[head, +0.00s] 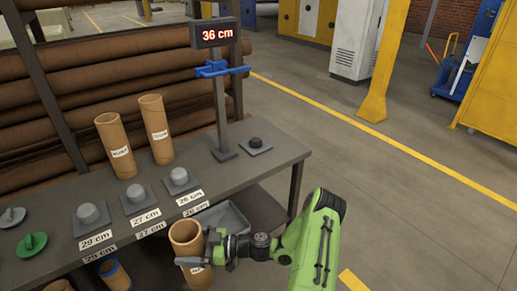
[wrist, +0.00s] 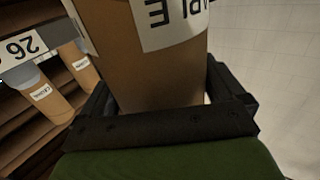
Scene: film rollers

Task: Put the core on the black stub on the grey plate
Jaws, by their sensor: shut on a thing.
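A brown cardboard core (head: 187,237) with a white label stands upright in my gripper (head: 207,262), in front of the table's front edge. In the wrist view the core (wrist: 165,75) fills the upper middle, with a jaw on either side and part of its label legible upside down. My gripper (wrist: 170,100) is shut on it. The black stub (head: 256,142) sits on a grey plate (head: 262,151) at the table's right end, beside the foot of the gauge post. Nothing is on that stub. The core is lower and to the left of it.
Two labelled cores (head: 115,150) (head: 156,130) stand at the table's back. Plates with grey stubs (head: 180,177) line the table, with cm labels in front. A post with a blue bracket (head: 220,70) and a "36 cm" display (head: 217,33) rises left of the black stub. Open floor lies right.

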